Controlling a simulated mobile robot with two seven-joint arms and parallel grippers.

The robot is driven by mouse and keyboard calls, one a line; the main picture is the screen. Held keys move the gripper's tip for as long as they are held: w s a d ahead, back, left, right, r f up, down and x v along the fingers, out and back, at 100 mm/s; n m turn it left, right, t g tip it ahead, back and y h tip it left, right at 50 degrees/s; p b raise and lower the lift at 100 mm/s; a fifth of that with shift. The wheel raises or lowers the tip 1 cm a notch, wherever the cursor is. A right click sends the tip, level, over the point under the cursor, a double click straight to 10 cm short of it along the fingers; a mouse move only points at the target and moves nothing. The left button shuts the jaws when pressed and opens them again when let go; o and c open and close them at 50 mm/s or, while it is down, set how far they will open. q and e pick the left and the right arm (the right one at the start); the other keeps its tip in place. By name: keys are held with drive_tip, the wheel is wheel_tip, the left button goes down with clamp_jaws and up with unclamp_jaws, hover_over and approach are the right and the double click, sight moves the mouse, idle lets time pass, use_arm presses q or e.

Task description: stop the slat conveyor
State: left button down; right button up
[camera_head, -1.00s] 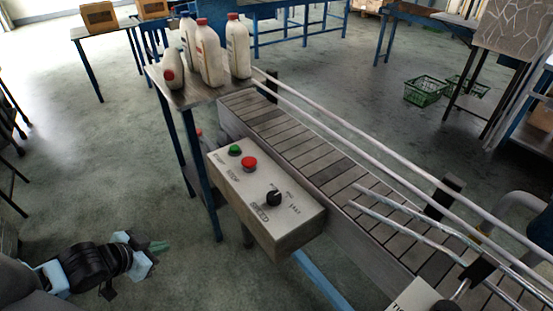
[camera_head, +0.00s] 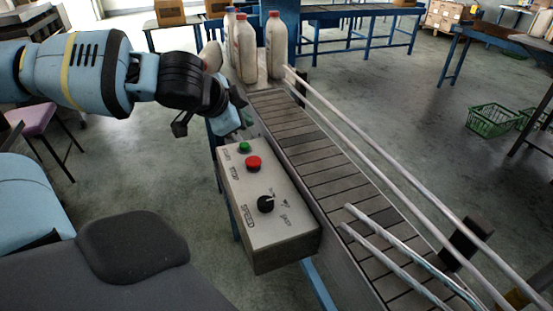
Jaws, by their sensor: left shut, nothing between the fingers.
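The slat conveyor (camera_head: 307,154) runs from the back middle toward the lower right. A control box (camera_head: 283,231) is fixed along its left side. On the box's top are a green button (camera_head: 244,147), a red button (camera_head: 253,163) marked STOP, and a black speed knob (camera_head: 265,204). My left gripper (camera_head: 246,119) is shut and empty. In the picture it shows just beyond the green button, at the box's far end. I cannot tell its exact height or whether it touches anything. My right gripper is out of view.
Several white bottles with red caps (camera_head: 276,45) stand at the conveyor's far end, close to my left forearm. Metal guide rails (camera_head: 372,183) run along the conveyor. A green basket (camera_head: 491,120) sits on the floor at right. A pink-topped stool (camera_head: 32,119) stands at left.

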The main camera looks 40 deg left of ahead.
use_arm(q)
drive_tip(key=shift+w+d+r, duration=0.15)
drive_tip(key=shift+d+r, duration=0.05)
drive_tip(key=shift+r, duration=0.25)
drive_tip(key=shift+f, duration=0.1)
drive_tip(key=b, duration=0.4)
hover_over(250, 163)
wheel_tip(250, 163, down, 6)
drive_tip(key=shift+f, duration=0.2)
drive_tip(key=shift+f+b, duration=0.45)
drive_tip(key=shift+f, duration=0.7)
idle(0.4)
